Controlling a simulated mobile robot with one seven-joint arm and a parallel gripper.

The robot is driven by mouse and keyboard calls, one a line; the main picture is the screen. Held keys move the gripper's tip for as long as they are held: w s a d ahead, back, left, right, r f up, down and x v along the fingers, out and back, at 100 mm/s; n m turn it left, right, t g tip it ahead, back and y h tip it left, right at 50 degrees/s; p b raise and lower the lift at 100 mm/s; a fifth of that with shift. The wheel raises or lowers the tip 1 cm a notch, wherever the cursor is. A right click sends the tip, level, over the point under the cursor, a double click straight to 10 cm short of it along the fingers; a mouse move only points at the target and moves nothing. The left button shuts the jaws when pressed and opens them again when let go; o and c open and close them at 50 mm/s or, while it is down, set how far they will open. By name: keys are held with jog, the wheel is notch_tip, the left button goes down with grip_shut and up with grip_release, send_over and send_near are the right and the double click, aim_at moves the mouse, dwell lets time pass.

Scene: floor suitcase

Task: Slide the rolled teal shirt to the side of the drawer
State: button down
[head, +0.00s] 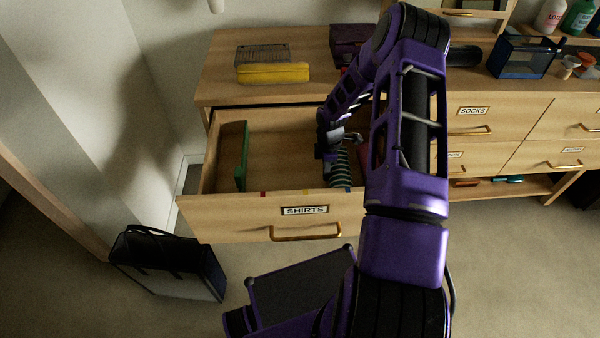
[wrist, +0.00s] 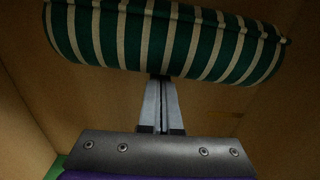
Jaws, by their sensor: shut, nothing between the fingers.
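The rolled teal shirt (wrist: 165,38), dark teal with cream stripes, spans the top of the wrist view. In the head view the roll (head: 342,168) lies in the open drawer marked SHIRTS (head: 225,206), right of the drawer's middle and partly hidden by my arm. My gripper (wrist: 161,80) is shut and empty, its fingertips at the near long side of the roll. I cannot tell whether they touch it. In the head view my gripper is down inside the drawer, its fingertips hidden.
A flat green item (head: 241,156) stands along the drawer's left wall. Bare drawer floor (head: 285,155) lies between it and the roll. My arm hides the drawer's right part. A yellow box (head: 273,73) sits on the dresser top. A dark bag (head: 168,264) stands on the floor at left.

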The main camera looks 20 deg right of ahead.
aim_at(337, 168)
jog(key=d, duration=0.1)
jog(key=s+d, duration=0.1)
jog(key=d, duration=0.1)
jog(key=shift+w, duration=0.1)
